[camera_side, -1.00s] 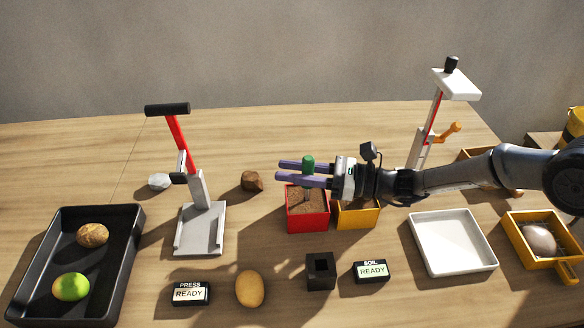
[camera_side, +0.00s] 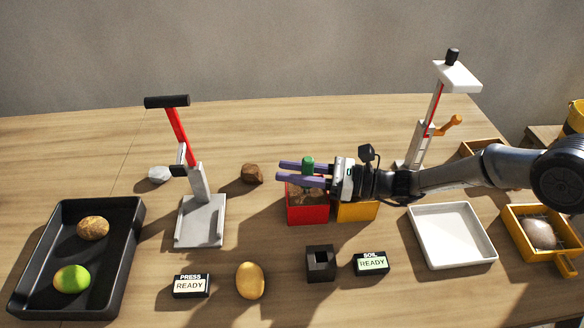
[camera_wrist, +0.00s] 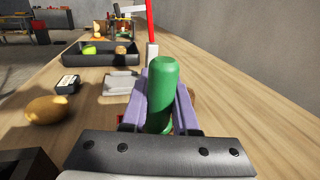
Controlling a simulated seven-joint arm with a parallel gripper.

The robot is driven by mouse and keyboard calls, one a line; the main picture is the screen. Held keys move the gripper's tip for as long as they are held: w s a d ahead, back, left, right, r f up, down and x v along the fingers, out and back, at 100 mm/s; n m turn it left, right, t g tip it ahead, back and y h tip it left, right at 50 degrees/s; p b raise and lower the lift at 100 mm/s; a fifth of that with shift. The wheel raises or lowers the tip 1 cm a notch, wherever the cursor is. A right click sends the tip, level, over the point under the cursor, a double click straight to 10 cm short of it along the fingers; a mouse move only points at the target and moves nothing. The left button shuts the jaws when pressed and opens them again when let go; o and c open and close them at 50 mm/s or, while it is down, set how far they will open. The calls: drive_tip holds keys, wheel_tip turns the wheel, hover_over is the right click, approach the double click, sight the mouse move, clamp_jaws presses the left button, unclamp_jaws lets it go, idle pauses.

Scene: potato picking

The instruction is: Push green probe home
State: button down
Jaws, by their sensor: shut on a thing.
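The green probe (camera_side: 308,164) stands upright between the purple fingers of my gripper (camera_side: 302,173), which are shut on it. In the wrist view the green probe (camera_wrist: 161,95) fills the space between the two fingers. The probe is over the red box of soil (camera_side: 307,212); its lower end is hidden by my fingers and the box in the side view. The soil display (camera_side: 371,263) reads "READY".
A yellow box (camera_side: 357,211) stands beside the red box. A black socket block (camera_side: 320,264), a yellow potato (camera_side: 250,281) and the press display (camera_side: 191,286) are in front. The press (camera_side: 202,220) and black tray (camera_side: 128,250) are left, a white tray (camera_side: 452,237) right.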

sight(358, 199)
drive_tip(key=shift+f, duration=0.65)
drive_tip(key=c, duration=0.6)
unclamp_jaws()
drive_tip(key=shift+f, duration=0.15)
drive_tip(key=shift+d+f, duration=0.1)
drive_tip(key=v, duration=1.2)
drive_tip(key=shift+s+d, duration=0.1)
drive_tip(key=shift+d, duration=0.2)
drive_tip(key=shift+s+d, duration=0.15)
drive_tip(key=shift+d, duration=0.35)
drive_tip(key=shift+r, duration=0.25)
